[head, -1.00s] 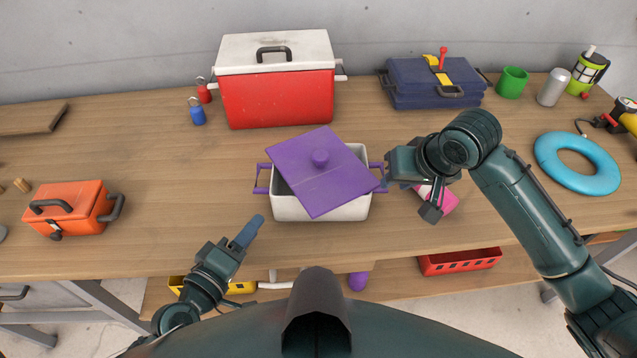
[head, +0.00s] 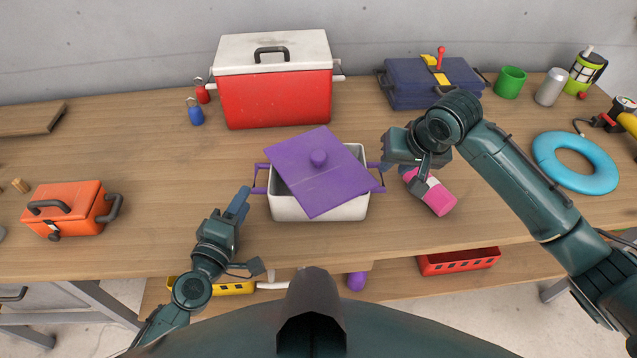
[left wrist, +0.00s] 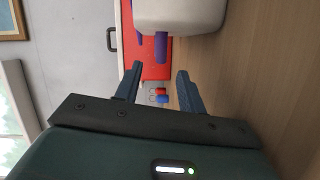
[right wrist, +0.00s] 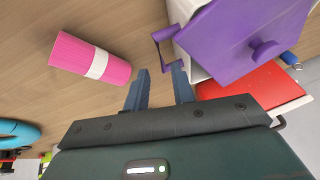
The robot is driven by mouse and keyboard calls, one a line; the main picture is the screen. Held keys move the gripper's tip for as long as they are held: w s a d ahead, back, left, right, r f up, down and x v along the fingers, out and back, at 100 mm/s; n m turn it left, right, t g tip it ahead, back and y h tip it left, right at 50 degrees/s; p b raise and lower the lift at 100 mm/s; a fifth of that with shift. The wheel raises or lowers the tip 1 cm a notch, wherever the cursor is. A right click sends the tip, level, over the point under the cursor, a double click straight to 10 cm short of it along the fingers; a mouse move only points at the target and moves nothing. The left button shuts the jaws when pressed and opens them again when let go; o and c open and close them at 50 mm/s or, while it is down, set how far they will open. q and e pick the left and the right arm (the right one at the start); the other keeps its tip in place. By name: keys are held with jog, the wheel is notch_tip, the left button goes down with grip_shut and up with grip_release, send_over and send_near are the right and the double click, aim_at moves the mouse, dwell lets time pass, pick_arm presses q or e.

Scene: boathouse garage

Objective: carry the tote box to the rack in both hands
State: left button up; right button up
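The tote box (head: 348,209) is a white box with purple side handles and stands on the workbench. Its purple lid (head: 308,178) lies askew on top, leaving parts of the opening uncovered. My left gripper (head: 240,200) is open and empty, just left of the left handle (head: 259,178); that handle shows ahead of the fingers in the left wrist view (left wrist: 162,48). My right gripper (right wrist: 158,88) is open and empty, close beside the right handle (right wrist: 164,42), which it does not enclose. In the head view the right fingertips are partly hidden behind my own gripper body.
A pink cylinder with a white band (head: 437,197) lies right of the box, near my right gripper. A red cooler (head: 275,100) stands behind it. An orange case (head: 70,210) is left, a blue toolbox (head: 415,90) back right. Bins sit on a shelf below, including a red one (head: 458,262).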

aim_at(256, 176)
pick_arm(q)
jog(key=x, duration=0.8)
pick_arm(e)
jog(key=x, duration=0.8)
pick_arm(q)
jog(key=shift+c, duration=0.4)
pick_arm(e)
jog(key=shift+c, duration=0.4)
pick_arm(q)
jog(key=c, duration=0.4)
pick_arm(e)
jog(key=c, duration=0.5)
pick_arm(q)
grip_shut()
pick_arm(e)
grip_shut()
